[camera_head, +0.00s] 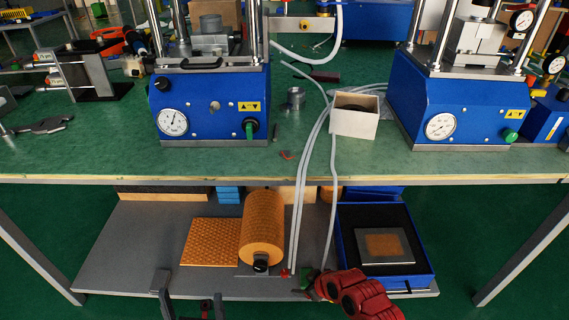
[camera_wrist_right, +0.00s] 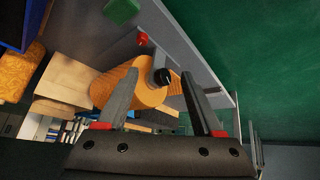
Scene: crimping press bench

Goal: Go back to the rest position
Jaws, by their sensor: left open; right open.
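The dark fingers of my left gripper (camera_head: 189,286) show at the bottom edge of the head view, left of centre. They are apart with nothing between them, in front of the lower shelf. My right gripper (camera_wrist_right: 158,74) fills the lower part of the right wrist view. Its two dark fingers are spread, and no held thing is seen. An orange roll (camera_wrist_right: 127,88) with a black end knob (camera_wrist_right: 162,76) shows beyond and between these fingers; I see no contact.
The green bench top (camera_head: 350,163) carries two blue presses (camera_head: 200,90) (camera_head: 460,105) and a pale box (camera_head: 353,122). Grey hoses hang over its front edge. The lower shelf (camera_head: 130,250) holds the orange roll (camera_head: 262,225) and a blue case (camera_head: 425,270). A red-and-black item (camera_head: 352,290) overlaps the shelf front.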

